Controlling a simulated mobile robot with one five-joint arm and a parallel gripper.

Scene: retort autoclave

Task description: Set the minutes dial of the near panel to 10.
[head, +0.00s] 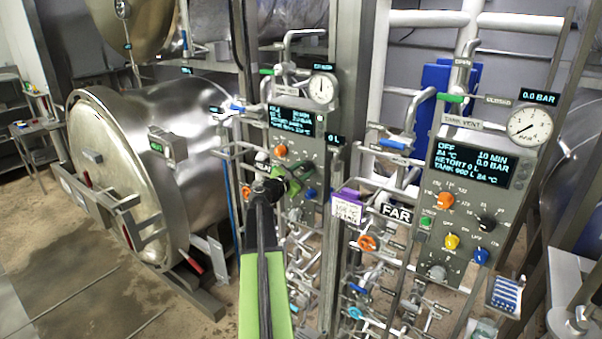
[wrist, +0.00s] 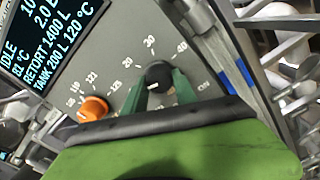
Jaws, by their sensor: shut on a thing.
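My gripper (head: 289,183) reaches the left control panel (head: 322,150) in the head view. In the wrist view, my gripper's green fingers (wrist: 160,88) stand either side of a black dial (wrist: 158,73) and are shut on it. The scale beside this dial shows 20, 30 and 40. A small white mark shows on the dial's lower face; I cannot tell which number it points to.
An orange knob (wrist: 93,108) sits left of the black dial. In the head view, a second panel (head: 463,215) with similar knobs stands right, with a FAR sign (head: 397,213) beside it. Pipes and valves crowd below both panels. A large steel vessel (head: 190,140) stands left.

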